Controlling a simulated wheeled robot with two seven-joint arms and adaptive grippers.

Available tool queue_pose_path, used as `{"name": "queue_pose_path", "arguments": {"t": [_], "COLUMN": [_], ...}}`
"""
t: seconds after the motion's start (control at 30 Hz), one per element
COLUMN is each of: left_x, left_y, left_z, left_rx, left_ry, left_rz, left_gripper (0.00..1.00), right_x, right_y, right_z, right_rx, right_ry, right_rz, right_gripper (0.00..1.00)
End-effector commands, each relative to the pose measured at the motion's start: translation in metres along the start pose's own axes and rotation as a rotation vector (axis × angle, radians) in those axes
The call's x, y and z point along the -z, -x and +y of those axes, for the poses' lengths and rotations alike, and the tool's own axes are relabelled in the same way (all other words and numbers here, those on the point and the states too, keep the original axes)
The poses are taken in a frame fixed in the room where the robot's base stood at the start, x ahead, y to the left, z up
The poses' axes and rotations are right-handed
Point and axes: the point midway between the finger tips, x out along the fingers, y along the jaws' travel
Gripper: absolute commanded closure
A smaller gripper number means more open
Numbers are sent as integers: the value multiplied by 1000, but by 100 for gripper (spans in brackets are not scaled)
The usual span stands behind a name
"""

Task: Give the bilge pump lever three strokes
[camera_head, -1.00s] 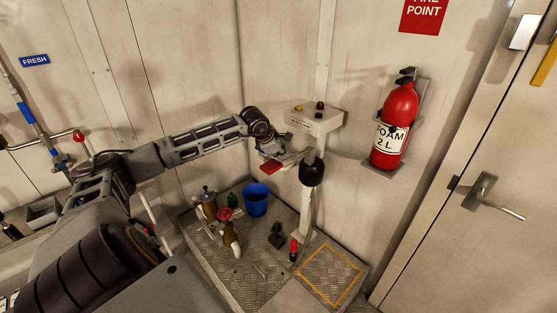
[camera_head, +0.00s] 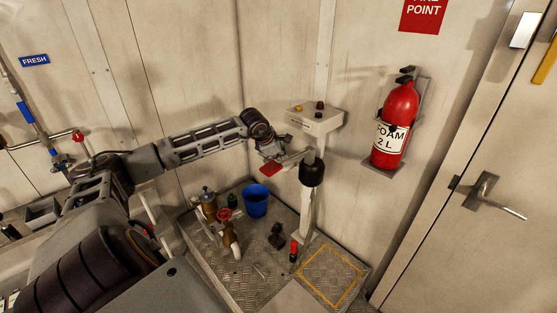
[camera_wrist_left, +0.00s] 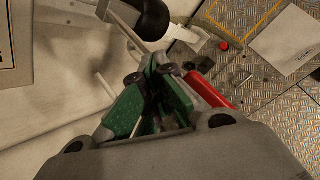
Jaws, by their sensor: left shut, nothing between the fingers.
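The bilge pump stands in the corner as a pale post (camera_head: 307,212) with a black bulb (camera_head: 311,173). A grey lever bar reaches left from its top to a red lever grip (camera_head: 271,170). My left gripper (camera_head: 276,153) is shut and empty, right above the grip in the head view. In the left wrist view the green-padded fingers (camera_wrist_left: 155,95) are closed, and the red grip (camera_wrist_left: 208,92) runs beside and partly behind them. Whether they touch it I cannot tell. The black bulb (camera_wrist_left: 145,15) is at the top there. My right gripper is not in view.
A grey box with knobs (camera_head: 314,120) is close above the lever. Below are a blue bucket (camera_head: 255,201), brass valve with red wheel (camera_head: 227,228) and red-topped fitting (camera_head: 294,250) on the metal floor. A red extinguisher (camera_head: 398,125) hangs on the right.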

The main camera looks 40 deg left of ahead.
Motion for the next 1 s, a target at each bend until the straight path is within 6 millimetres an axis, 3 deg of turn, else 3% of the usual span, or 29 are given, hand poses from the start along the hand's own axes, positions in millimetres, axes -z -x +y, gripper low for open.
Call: {"name": "queue_pose_path", "arguments": {"t": [1.0], "left_x": [4], "left_y": [-6], "left_z": [-6], "left_rx": [3], "left_ry": [0], "left_rz": [1], "left_gripper": [100], "right_x": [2], "right_y": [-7], "right_z": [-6], "right_rx": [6], "right_ry": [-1], "right_rz": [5], "right_gripper": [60]}}
